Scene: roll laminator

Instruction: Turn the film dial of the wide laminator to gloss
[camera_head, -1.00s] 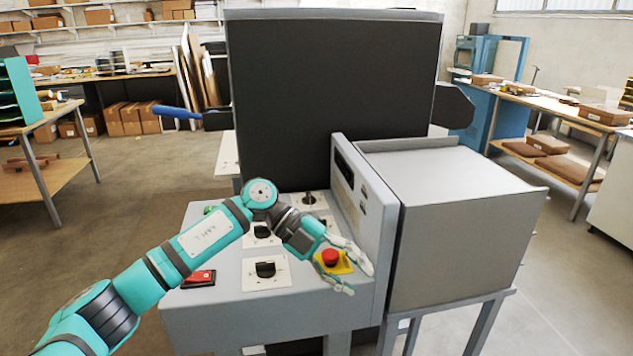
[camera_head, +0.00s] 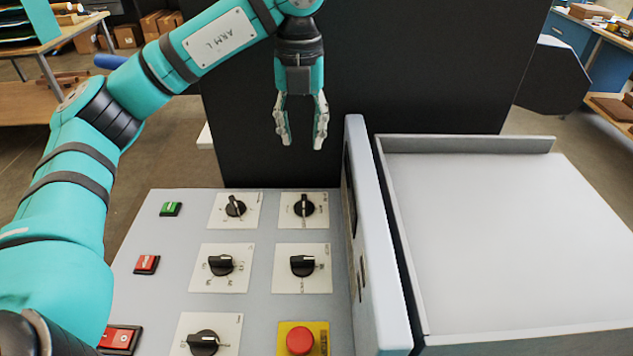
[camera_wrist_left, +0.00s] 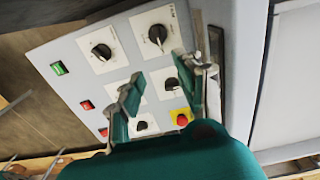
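The laminator's grey control panel (camera_head: 262,231) carries several black dials on white plates. The upper right dial (camera_head: 304,207) points about straight up; it also shows in the left wrist view (camera_wrist_left: 158,35), with a small label I cannot read surely. The upper left dial (camera_head: 235,207) is tilted a little left. Two middle dials (camera_head: 220,265) (camera_head: 303,265) and a lower left dial (camera_head: 204,343) have sideways handles. My left gripper (camera_head: 302,142) is open and empty, pointing down above the panel's far edge, apart from the dials. My right gripper is out of view.
A red emergency stop (camera_head: 299,340) on a yellow plate sits at the panel's lower right. Green (camera_head: 171,209) and red (camera_head: 147,264) buttons line the left. An upright side wall (camera_head: 375,260) borders the panel's right; a dark machine body (camera_head: 420,70) stands behind.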

